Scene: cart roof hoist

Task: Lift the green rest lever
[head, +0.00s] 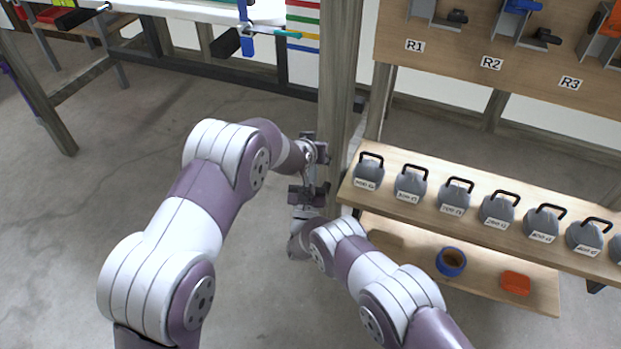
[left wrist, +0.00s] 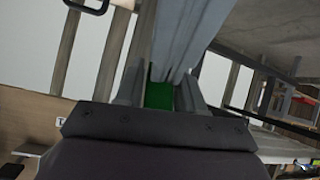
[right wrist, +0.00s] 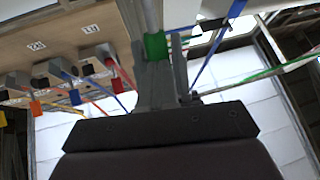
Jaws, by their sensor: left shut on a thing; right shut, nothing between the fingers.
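The green rest lever is hidden in the head view. In the left wrist view a green piece (left wrist: 158,95), which looks like the lever, sits between the fingers of my left gripper (left wrist: 157,92), which is shut on it. In the head view my left gripper (head: 318,151) is beside the wooden post (head: 342,70). My right gripper (head: 308,194) is just below it in the picture, shut and empty. In the right wrist view a green piece (right wrist: 155,46) shows by the fingertips of my right gripper (right wrist: 163,72); I cannot tell whether they touch.
A shelf (head: 420,232) with several grey handled weights (head: 410,185) stands right of the post. Below are a blue ring (head: 451,262) and an orange block (head: 516,283). A board (head: 440,62) labelled R1, R2 and R3 is above. Open floor (head: 60,230) lies left.

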